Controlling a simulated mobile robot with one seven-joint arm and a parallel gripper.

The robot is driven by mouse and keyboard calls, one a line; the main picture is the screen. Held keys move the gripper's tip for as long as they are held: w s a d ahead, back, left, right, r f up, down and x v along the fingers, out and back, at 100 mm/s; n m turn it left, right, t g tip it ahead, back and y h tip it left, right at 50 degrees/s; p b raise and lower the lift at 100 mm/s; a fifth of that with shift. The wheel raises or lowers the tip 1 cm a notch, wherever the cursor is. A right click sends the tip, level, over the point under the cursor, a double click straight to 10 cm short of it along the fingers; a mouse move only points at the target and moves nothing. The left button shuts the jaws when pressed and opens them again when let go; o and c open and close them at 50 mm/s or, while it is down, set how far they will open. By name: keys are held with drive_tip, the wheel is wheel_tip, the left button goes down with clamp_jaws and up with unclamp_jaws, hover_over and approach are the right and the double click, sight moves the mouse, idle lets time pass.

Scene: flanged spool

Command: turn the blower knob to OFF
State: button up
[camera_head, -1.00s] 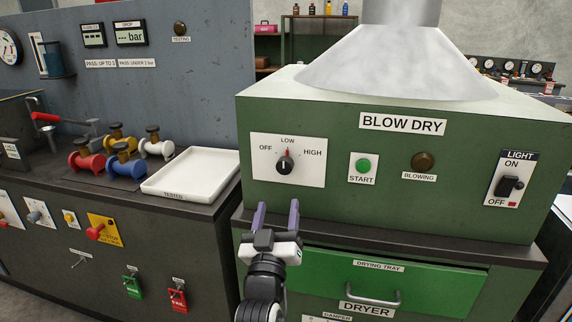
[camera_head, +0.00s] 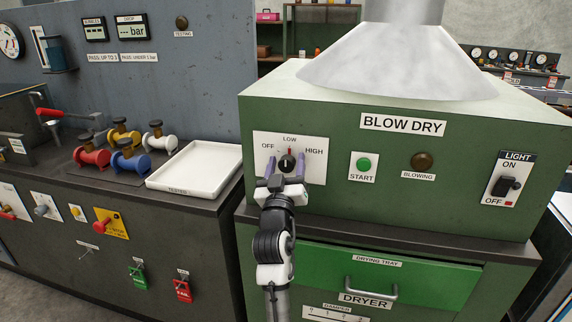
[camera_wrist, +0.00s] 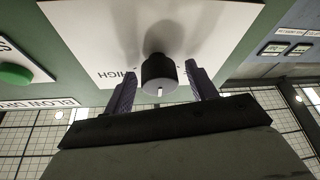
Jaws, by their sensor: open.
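The blower knob (camera_head: 287,163) is a small black round knob on a white plate (camera_head: 318,178) marked OFF, LOW and HIGH. Its white line and red mark point up to LOW in the head view. My gripper (camera_head: 286,172) is in front of the plate, with its two purple fingers apart. In the wrist view the black knob (camera_wrist: 159,73) lies between the open fingers of my gripper (camera_wrist: 160,88). A gap shows on each side of it, so the fingers do not appear to touch it. The OFF word (camera_head: 267,147) is at the knob's upper left.
The plate is on the green BLOW DRY cabinet (camera_head: 460,205). A green START button (camera_head: 364,163), a brown BLOWING lamp (camera_head: 422,161) and a black LIGHT switch (camera_head: 507,187) are to the right. A white tray (camera_head: 196,187) and several coloured spools stand on the left bench.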

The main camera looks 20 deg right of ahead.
drive_tip(key=shift+c, duration=0.5)
drive_tip(key=c, duration=0.9)
drive_tip(key=shift+r+n+y+p, duration=0.1)
drive_tip(key=shift+n+y+p, duration=0.2)
drive_tip(key=shift+n+p, duration=0.25)
drive_tip(key=shift+r+n+y+p, duration=0.1)
drive_tip(key=shift+n+y+p, duration=0.3)
drive_tip(key=shift+n+p, duration=0.3)
drive_tip(key=n+y, duration=0.1)
drive_tip(key=n, duration=0.2)
drive_tip(key=shift+f+n+y+p, duration=0.2)
drive_tip(key=shift+n+y+p, duration=0.05)
drive_tip(key=shift+y+p, duration=0.15)
drive_tip(key=n+y+b, duration=0.2)
drive_tip(key=n, duration=0.2)
drive_tip(key=shift+f+n, duration=0.15)
drive_tip(key=shift+n, duration=0.15)
drive_tip(key=shift+n+g+y+b, duration=0.6)
drive_tip(key=shift+n+b, duration=0.75)
drive_tip(key=shift+n, duration=0.95)
